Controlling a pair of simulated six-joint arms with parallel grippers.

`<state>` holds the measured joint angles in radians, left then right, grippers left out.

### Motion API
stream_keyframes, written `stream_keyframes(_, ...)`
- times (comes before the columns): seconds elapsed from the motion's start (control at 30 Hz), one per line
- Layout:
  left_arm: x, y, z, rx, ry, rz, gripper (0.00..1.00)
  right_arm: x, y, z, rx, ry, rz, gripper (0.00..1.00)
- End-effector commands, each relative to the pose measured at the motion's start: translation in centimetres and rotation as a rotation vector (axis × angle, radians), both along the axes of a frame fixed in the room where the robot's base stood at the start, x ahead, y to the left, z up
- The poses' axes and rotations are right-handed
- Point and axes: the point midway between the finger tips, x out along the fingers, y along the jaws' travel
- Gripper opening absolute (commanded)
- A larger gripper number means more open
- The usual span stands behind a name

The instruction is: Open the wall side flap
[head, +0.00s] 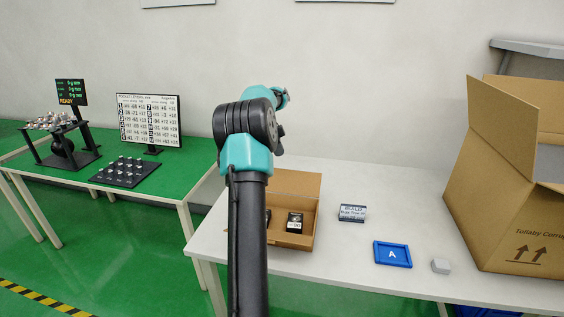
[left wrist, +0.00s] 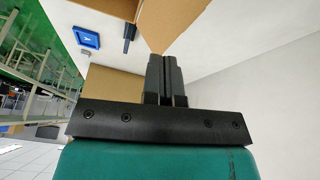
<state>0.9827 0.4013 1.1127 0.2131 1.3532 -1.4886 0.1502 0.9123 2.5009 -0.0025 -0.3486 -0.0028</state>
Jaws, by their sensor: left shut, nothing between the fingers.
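A small cardboard box (head: 314,233) stands on the white table, partly hidden behind my left arm. Its top is open on the visible side, and its wall-side panel (head: 297,183) shows behind the contents. I cannot tell whether that panel is a flap or the back wall. My left arm rises in front of the box, and its fingers are hidden in the head view. In the left wrist view my left gripper (left wrist: 164,62) is shut and empty, with a cardboard panel (left wrist: 110,84) beside it and another piece of cardboard (left wrist: 175,18) beyond. Contact is unclear. My right gripper is not in view.
A large cardboard box (head: 510,215) with raised flaps stands at the right. A blue tray marked A (head: 392,254), a small sign (head: 352,213) and a grey block (head: 440,266) lie between the boxes. A green table (head: 60,170) with displays is at the left. The wall is behind.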

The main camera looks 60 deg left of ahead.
Motion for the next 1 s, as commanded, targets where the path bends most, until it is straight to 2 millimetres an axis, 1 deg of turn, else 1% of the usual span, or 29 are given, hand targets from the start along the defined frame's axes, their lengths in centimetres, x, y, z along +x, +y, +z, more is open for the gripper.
stream_keyframes(0.1, -0.2, 0.7, 1.3, 0.001, 0.000, 0.000, 0.00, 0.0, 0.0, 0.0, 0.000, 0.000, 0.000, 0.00)
stream_keyframes(0.23, -0.3, 1.0, 2.0, 0.000, 0.000, 0.000, 0.00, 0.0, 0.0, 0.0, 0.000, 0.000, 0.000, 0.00)
stream_keyframes(0.77, -0.4, 1.1, 2.2, -0.001, 0.000, 0.000, 0.00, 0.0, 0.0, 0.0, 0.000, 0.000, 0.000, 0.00)
stream_keyframes(0.87, 0.2, 0.8, 1.9, -0.001, 0.003, 0.002, 0.00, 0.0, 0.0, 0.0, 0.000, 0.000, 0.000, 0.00)
stream_keyframes(0.97, 2.0, 0.2, 0.8, 0.003, 0.010, 0.012, 0.00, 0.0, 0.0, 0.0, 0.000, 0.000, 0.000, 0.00)
stream_keyframes(1.0, 3.1, -0.3, 0.2, 0.004, 0.015, 0.017, 0.00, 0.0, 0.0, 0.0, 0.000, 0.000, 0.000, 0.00)
